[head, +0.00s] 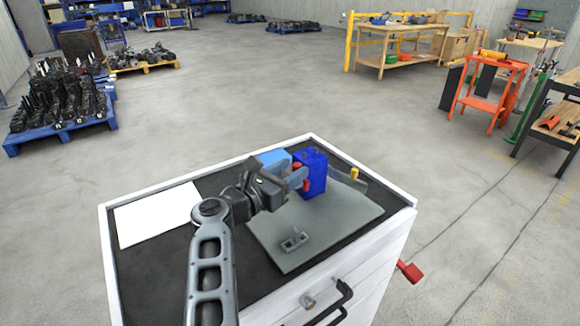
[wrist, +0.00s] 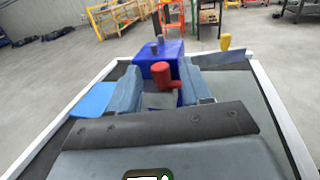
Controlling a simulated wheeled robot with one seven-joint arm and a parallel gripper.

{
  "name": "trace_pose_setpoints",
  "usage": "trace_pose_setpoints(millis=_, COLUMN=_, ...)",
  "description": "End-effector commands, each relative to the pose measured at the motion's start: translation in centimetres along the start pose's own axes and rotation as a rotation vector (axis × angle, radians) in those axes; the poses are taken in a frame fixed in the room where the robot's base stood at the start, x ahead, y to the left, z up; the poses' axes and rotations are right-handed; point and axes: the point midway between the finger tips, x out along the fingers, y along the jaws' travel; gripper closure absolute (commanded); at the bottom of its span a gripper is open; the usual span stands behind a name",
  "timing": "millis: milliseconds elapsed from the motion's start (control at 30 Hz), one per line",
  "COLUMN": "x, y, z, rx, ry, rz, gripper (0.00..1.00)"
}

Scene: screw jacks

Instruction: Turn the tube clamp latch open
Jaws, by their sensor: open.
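A dark blue block (head: 316,170) stands at the back of the cart top, with a red lever (head: 297,166) on its near side. This lever looks like the clamp latch. The lever shows more clearly in the wrist view (wrist: 161,72), with a round upright knob and a lower part reaching right. My gripper (head: 298,181) is open, with one finger on each side of the lever in the wrist view. I cannot tell whether either finger touches it. The fingers partly hide the lever and the near face of the block.
A grey plate (head: 340,215) with a small metal bracket (head: 294,241) lies in front of the block. A yellow knob (head: 354,173) stands to the right. A light-blue piece (head: 273,157) is at the left, and a white sheet (head: 158,212) lies farther left.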

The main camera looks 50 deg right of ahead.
Motion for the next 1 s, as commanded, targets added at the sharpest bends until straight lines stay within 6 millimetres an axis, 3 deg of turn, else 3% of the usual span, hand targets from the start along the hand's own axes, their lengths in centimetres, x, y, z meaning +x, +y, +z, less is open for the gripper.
trace_pose_setpoints(millis=300, x=0.39, y=0.0, z=-0.05, rx=0.0, ry=0.0, rz=0.001, gripper=0.52)
trace_pose_setpoints(millis=800, x=0.35, y=0.01, z=-0.04, rx=-0.001, ry=0.0, rz=0.001, gripper=0.99)
trace_pose_setpoints(millis=1000, x=0.34, y=0.02, z=-0.07, rx=-0.001, ry=0.0, rz=0.0, gripper=1.0)
